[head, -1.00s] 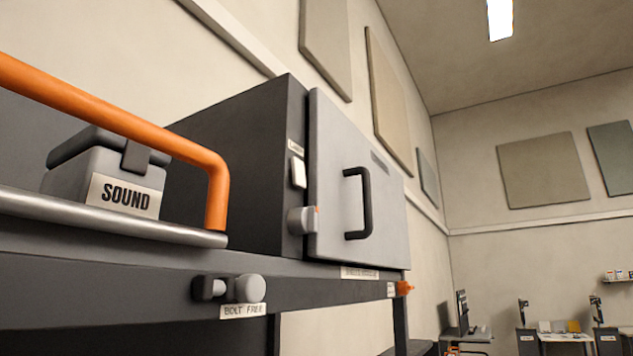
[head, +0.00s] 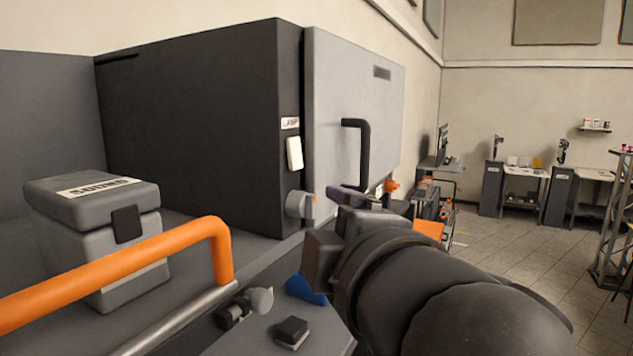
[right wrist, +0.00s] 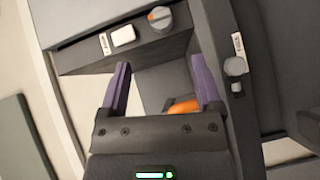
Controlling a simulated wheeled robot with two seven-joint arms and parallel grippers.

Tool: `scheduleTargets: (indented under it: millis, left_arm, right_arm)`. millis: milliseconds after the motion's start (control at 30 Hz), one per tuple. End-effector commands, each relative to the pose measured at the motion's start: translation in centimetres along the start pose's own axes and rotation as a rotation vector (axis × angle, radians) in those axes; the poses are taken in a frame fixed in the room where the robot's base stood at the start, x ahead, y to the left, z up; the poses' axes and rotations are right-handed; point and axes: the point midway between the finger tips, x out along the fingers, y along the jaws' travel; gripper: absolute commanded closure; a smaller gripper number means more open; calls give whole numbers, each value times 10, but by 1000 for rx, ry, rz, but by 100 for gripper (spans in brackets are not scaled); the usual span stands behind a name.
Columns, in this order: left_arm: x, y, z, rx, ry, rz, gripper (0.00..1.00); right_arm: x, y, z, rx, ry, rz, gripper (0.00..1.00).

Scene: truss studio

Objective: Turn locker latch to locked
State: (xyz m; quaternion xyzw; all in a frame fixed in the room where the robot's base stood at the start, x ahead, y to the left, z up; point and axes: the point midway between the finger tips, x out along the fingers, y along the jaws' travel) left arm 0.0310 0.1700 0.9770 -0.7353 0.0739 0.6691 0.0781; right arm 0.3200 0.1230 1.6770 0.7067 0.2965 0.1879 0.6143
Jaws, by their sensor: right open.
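The dark locker (head: 200,120) has a light grey door (head: 345,100) with a black handle (head: 361,152). The latch is a grey knob (head: 299,205) with an orange mark, low on the locker's front beside the door edge. It also shows in the right wrist view (right wrist: 161,20), at the top, beyond the fingers. My right gripper (head: 350,195) is just right of the latch in the head view, partly hidden by my wrist. In the right wrist view its purple fingers (right wrist: 158,75) are spread with nothing held between them. The latch lies apart from them. My left gripper is out of view.
A white switch (head: 294,153) sits above the latch. A bolt knob (head: 258,300) is below.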

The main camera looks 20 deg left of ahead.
Motion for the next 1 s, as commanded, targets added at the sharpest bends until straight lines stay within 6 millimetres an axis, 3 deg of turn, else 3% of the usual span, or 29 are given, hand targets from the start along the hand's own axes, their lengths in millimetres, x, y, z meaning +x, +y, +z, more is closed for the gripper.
scheduleTargets:
  millis: [400, 567, 800, 1000]
  left_arm:
    - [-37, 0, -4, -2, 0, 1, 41]
    - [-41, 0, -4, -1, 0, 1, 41]
    - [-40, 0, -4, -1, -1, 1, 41]
    - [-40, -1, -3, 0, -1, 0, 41]
  right_arm:
    - [83, 2, -1, 1, -1, -2, 17]
    - [96, 0, 0, 0, -2, 1, 17]
    - [97, -2, 1, 1, -1, 1, 17]
    - [97, -2, 1, 1, -1, 1, 57]
